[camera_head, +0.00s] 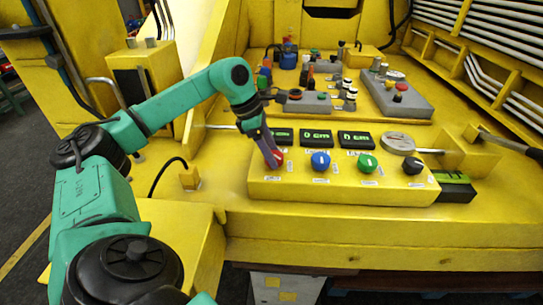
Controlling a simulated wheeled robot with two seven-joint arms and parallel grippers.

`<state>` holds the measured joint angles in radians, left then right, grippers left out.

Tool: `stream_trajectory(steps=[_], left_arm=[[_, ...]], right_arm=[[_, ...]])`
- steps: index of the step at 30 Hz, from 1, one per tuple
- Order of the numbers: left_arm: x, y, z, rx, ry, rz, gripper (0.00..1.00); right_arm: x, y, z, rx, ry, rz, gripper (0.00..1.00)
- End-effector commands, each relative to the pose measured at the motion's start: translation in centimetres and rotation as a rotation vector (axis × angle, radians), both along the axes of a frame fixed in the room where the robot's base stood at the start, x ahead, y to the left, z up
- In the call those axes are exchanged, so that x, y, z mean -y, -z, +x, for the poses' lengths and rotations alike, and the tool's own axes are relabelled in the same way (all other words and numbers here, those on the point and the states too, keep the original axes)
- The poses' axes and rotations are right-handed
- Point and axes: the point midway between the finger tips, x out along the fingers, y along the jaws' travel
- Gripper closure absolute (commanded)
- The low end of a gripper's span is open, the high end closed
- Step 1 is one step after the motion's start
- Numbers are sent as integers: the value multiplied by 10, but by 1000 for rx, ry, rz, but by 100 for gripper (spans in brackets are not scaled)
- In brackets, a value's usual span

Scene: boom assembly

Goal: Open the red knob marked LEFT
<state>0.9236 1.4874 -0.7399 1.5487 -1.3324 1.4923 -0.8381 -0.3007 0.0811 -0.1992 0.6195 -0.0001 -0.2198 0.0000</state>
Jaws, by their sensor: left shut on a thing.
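The red knob (280,154) is the leftmost knob on the front of the yellow control box (330,188). My left gripper (275,158) reaches down from the upper left and is shut on the red knob, hiding much of it. The label by the knob is too small to read. My right gripper is not in view.
A blue knob (320,161), a green knob (367,163) and a black knob (412,166) stand in a row to the right. Black displays with green digits (318,138) sit behind them. A grey lever (400,143) lies at the back right.

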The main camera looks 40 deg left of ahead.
Motion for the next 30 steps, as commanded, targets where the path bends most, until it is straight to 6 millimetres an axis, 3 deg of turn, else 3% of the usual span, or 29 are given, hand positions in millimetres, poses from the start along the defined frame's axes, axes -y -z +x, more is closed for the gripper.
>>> stream_trajectory(steps=[7, 18, 30], left_arm=[[1, 0, -1, 5, -232, 0, 94], [3, -2, -1, 4, -554, 0, 94], [4, -2, -1, 4, -744, -2, 95]], right_arm=[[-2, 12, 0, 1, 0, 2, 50], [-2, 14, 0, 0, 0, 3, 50], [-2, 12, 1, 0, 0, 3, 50]])
